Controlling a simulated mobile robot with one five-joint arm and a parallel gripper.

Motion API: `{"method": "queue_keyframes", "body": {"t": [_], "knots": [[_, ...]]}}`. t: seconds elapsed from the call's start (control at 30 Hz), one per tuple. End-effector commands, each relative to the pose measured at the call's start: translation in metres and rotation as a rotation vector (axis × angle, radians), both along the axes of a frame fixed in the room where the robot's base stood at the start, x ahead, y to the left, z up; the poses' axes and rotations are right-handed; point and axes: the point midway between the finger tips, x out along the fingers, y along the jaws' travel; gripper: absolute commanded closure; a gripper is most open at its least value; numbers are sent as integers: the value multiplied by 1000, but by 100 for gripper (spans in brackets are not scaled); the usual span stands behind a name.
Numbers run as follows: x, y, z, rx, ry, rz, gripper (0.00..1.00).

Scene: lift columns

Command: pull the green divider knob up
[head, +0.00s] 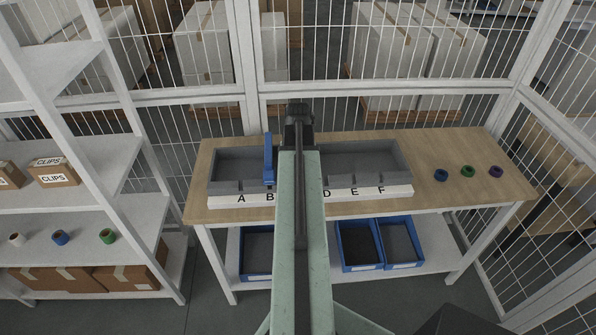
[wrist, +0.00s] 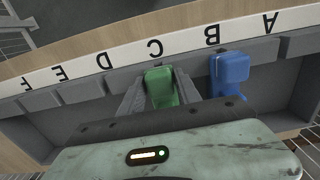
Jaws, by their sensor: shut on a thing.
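The green divider knob (wrist: 160,86) shows in the wrist view between my two grey fingers, near the letter C of the label strip. My gripper (wrist: 161,92) is shut on it. In the head view my arm hides the knob and the fingertips. A blue divider (head: 269,159) stands up tall out of the grey trough by the letter B. Its blue knob also shows in the wrist view (wrist: 230,70), right of my right finger and apart from it. The grey divided trough (head: 231,187) sits on the wooden bench (head: 437,199).
Blue (head: 441,175), green (head: 467,171) and purple (head: 496,171) rings lie at the bench's right. Blue bins (head: 360,267) stand on the shelf below. A white shelf unit (head: 130,200) is at left, and a wire fence (head: 400,90) behind.

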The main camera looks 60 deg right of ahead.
Motion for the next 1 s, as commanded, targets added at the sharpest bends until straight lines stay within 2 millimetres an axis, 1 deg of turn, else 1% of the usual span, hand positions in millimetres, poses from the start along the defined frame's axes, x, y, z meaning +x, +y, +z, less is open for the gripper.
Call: {"method": "queue_keyframes", "body": {"t": [0.03, 0.3, 0.33, 0.8, 1.0], "knots": [[0, 0, 4, -1, -1, 0, 86], [0, -1, 13, -2, -1, 0, 86], [0, -1, 13, -2, -1, 0, 94], [-1, 0, 27, 1, 1, -1, 93], [-1, 0, 26, 2, 1, -1, 93]]}}
